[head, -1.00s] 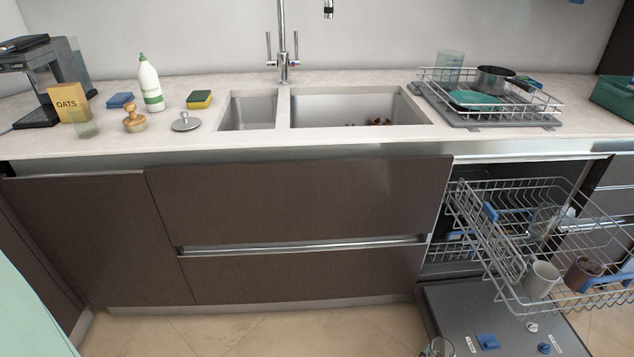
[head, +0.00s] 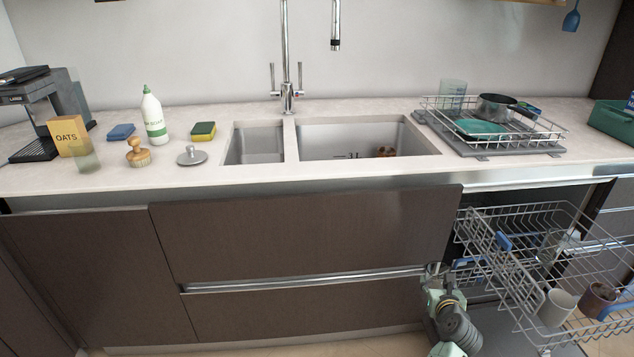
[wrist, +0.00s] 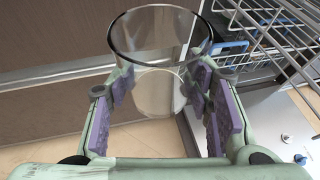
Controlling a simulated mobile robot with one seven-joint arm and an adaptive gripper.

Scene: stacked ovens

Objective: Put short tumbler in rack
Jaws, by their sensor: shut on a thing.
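My gripper (wrist: 157,88) is shut on a clear glass tumbler (wrist: 158,45), with purple finger pads on either side of it. The tumbler stands roughly upright, its wide rim toward the top of the wrist view. In the head view my gripper (head: 434,275) is low, just left of the pulled-out dishwasher rack (head: 512,262); the glass is hard to make out there. The wire rack also shows at the upper right of the wrist view (wrist: 285,32), apart from the tumbler. It holds a light mug (head: 556,307) and a brown mug (head: 597,300).
A wire dish rack (head: 540,138) on the counter holds a pan (head: 497,106), a teal dish (head: 480,127) and a clear glass (head: 452,95). Another glass (head: 86,158) stands by the oats box (head: 66,132). Drawer fronts (head: 300,240) are close left of my gripper.

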